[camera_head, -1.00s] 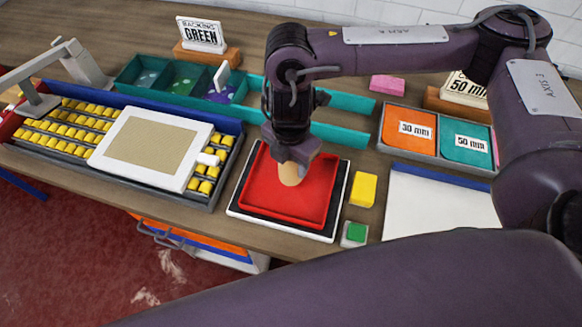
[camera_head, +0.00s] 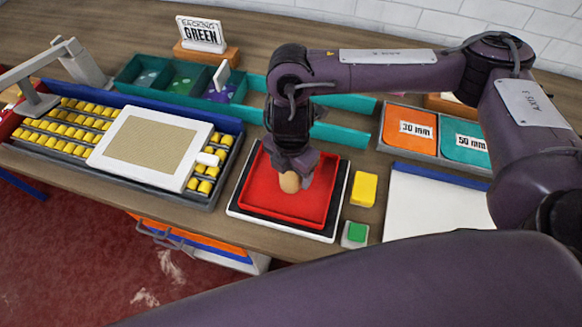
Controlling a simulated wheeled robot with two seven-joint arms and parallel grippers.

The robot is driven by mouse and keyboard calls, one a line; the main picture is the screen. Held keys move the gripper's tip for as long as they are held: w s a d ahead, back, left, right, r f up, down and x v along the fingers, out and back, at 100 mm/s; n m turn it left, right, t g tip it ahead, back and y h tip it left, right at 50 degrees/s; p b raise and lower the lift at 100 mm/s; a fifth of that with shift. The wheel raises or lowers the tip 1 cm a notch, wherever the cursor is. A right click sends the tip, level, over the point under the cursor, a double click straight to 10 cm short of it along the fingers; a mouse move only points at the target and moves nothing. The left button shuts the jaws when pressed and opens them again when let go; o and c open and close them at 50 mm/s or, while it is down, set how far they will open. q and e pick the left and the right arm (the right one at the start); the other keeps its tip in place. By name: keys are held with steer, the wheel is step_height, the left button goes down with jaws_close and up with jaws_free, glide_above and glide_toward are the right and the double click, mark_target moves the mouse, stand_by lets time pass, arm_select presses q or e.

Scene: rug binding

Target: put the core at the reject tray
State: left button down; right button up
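The core (camera_head: 289,182) is a small tan, rounded piece, with its upper part hidden by my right gripper (camera_head: 294,172). The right gripper points down over the red tray (camera_head: 258,196), and its fingers are around the core. The core is low inside the tray's outline; I cannot tell whether it touches the floor of the tray. No label shows on this red tray, which sits on a white and black base. My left gripper is not in view.
A yellow block (camera_head: 364,189) and a green-topped button box (camera_head: 355,234) stand close to the right of the tray. A rack of yellow rollers (camera_head: 60,125) with a white-framed panel (camera_head: 150,146) is to the left. Teal bins (camera_head: 183,77) and a teal channel (camera_head: 340,134) lie behind.

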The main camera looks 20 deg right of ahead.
step_height(320, 180, up, 12)
steer(key=shift+r, duration=0.15)
stand_by(0.7)
stand_by(0.5)
